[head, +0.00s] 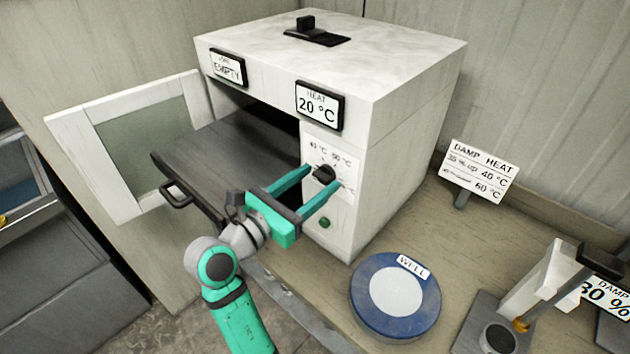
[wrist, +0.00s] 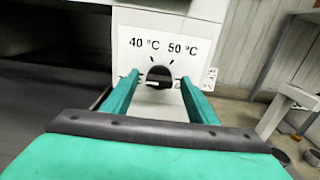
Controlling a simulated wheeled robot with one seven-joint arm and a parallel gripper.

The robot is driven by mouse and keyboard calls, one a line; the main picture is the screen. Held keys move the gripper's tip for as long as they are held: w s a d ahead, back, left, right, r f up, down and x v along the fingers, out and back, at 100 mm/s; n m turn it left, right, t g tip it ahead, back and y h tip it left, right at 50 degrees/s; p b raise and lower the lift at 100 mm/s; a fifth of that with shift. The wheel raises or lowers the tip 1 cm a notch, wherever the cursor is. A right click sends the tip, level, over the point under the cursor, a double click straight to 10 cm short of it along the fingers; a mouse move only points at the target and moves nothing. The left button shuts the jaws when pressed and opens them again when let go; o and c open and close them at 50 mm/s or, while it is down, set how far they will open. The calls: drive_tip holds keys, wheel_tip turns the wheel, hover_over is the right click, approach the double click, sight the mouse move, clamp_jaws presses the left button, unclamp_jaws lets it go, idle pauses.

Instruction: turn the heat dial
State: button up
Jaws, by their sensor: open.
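The heat dial (head: 324,174) is a small black knob on the white front panel of the oven (head: 400,95). Marks for 40 °C and 50 °C are printed above it. In the wrist view the dial (wrist: 159,77) lies straight ahead, with a pale pointer line on it. My gripper (head: 322,188) is open, its two teal fingers on either side of the dial. In the wrist view the gripper (wrist: 160,95) has one finger left and one right of the dial; I cannot tell whether they touch it. The heat display (head: 319,107) reads 20 °C.
The oven door (head: 130,150) stands open at left and a dark tray (head: 230,155) sticks out. A green button (head: 324,223) is below the dial. A sign (head: 478,172) reads DAMP HEAT, 35 % up 40 °C. A blue round WELL dish (head: 365,322) sits on the bench.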

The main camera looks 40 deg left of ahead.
drive_tip(key=shift+w, duration=0.3)
drive_tip(key=c, duration=1.1)
drive_tip(key=shift+o, duration=0.2)
